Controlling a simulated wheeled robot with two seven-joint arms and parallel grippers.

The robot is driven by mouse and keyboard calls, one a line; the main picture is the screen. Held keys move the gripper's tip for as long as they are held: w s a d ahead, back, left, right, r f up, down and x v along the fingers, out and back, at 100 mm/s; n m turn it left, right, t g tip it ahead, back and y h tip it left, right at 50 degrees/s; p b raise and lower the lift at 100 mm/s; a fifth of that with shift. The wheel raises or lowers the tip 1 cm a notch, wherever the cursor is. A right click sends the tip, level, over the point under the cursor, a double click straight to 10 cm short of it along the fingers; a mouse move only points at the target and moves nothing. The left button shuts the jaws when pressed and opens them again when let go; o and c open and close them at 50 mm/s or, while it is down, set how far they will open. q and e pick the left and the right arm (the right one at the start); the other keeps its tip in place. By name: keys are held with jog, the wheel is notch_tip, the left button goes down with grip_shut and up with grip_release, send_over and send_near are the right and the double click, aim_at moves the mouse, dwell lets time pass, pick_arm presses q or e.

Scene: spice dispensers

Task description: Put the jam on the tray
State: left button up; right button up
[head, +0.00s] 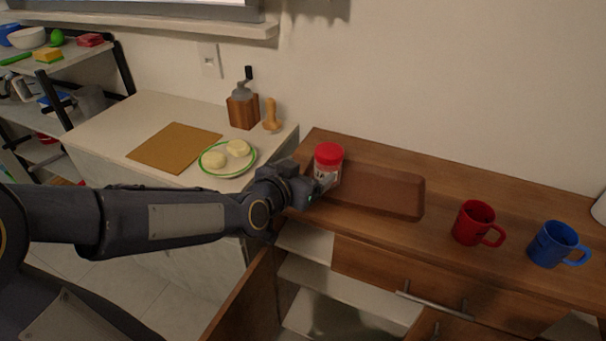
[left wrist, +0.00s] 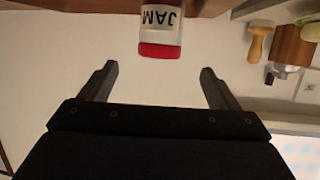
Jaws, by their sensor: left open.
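The jam (head: 328,163) is a jar with a red lid and a white label. In the head view it stands upright at the left end of the brown wooden tray (head: 395,197); the gripper partly hides its base. In the left wrist view the jam (left wrist: 161,28) appears upside down with "JAM" readable, beyond the fingertips. My left gripper (head: 318,186) is beside the jar at its lower left. In the left wrist view the left gripper (left wrist: 158,80) is open, its fingers apart with nothing between them. My right gripper is not in view.
A red mug (head: 475,222) and a blue mug (head: 553,244) stand right of the tray on the wooden cabinet. A plate (head: 228,172) with rolls, a cutting board (head: 174,148) and a grinder (head: 243,110) are on the left counter. A cabinet door (head: 243,300) hangs open below.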

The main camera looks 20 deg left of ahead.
pick_arm(q)
jog(key=s+f+n+g+h, duration=0.1)
jog(key=s+f+g, duration=0.2)
jog(key=s, duration=0.9)
jog(key=s+f+n+g, duration=0.2)
jog(key=s+g, duration=0.3)
jog(key=s, duration=0.7)
jog(key=shift+s+a+f+g+h, duration=0.25)
jog(key=shift+s+f+g+h, duration=0.15)
jog(key=shift+f, duration=0.15)
